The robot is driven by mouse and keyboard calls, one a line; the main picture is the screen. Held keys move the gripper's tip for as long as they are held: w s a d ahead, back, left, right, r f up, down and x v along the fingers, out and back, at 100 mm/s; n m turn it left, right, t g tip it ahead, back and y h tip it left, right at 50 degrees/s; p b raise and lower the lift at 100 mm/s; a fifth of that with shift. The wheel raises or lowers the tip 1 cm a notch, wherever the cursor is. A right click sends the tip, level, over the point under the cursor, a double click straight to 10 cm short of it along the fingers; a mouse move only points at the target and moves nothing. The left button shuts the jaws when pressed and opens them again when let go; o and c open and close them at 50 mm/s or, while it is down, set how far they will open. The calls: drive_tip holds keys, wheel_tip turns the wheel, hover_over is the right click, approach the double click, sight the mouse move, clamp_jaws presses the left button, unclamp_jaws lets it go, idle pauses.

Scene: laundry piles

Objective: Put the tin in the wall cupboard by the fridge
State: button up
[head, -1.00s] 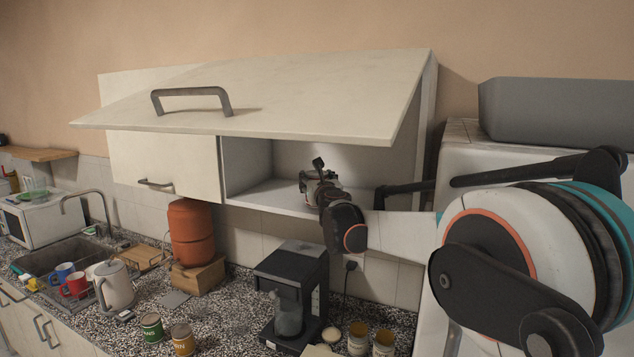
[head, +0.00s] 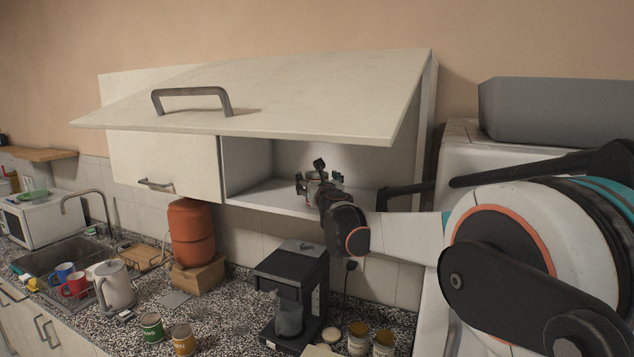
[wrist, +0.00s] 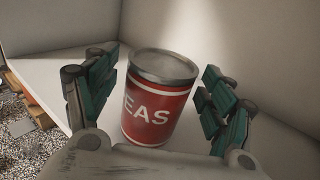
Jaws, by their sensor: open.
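A red tin with a silver lid and the white letters "EAS" (wrist: 157,100) stands upright on the white cupboard floor in the wrist view. My gripper (wrist: 160,98) is open, with its fingers spread on either side of the tin and gaps between them and it. In the head view my gripper (head: 318,182) reaches into the open bay of the wall cupboard (head: 248,160). There the tin is mostly hidden by my gripper. The cupboard's large door (head: 290,95) is raised above the bay.
A white fridge (head: 465,150) with a grey box (head: 560,112) on top stands to the right. Below are a coffee machine (head: 292,285), an orange canister (head: 191,235), a kettle (head: 115,285), a green tin (head: 152,328) and an orange-yellow tin (head: 183,340).

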drive_tip(key=v, duration=1.1)
idle(1.0)
